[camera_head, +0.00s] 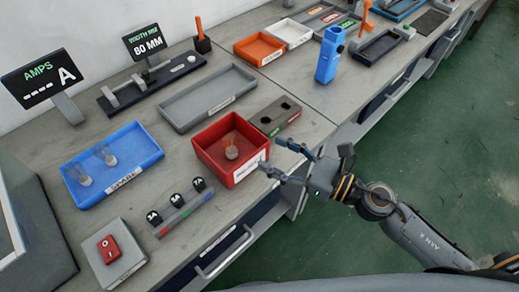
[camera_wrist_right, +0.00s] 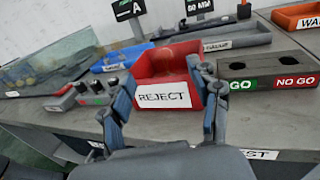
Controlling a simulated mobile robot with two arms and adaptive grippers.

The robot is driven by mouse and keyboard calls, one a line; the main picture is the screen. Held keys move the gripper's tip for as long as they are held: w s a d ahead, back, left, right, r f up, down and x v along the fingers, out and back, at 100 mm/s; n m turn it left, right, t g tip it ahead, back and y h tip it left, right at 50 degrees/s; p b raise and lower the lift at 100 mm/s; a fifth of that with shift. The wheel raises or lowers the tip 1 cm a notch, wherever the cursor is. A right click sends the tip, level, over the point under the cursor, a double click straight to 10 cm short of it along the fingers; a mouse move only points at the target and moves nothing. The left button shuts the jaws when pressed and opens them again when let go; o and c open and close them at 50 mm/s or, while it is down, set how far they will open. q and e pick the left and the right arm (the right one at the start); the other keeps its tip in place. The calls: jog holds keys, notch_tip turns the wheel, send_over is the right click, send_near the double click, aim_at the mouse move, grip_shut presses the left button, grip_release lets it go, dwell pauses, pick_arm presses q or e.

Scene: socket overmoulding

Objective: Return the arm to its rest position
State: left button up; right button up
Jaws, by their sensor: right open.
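My right gripper (camera_head: 270,160) is open and empty in the head view, at the front edge of the table, just right of the red reject bin (camera_head: 208,146). Its arm comes in from the lower right. In the right wrist view the two fingers (camera_wrist_right: 164,103) are spread apart, with the reject bin (camera_wrist_right: 160,66) beyond them and nothing between them. In the head view a small socket part (camera_head: 231,152) lies in the reject bin. My left gripper is not in view.
A blue tray (camera_head: 148,134) holds two clear parts. A go/no-go gauge block (camera_head: 284,108), a grey tray (camera_head: 173,109), a button strip (camera_head: 166,222) and a red switch box (camera_head: 134,262) stand near. A blue device (camera_head: 328,62) stands further right. Green floor (camera_head: 430,150) is clear.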

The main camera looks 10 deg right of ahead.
jog(key=shift+s+d, duration=0.3)
jog(key=shift+d, duration=0.05)
dwell(0.3)
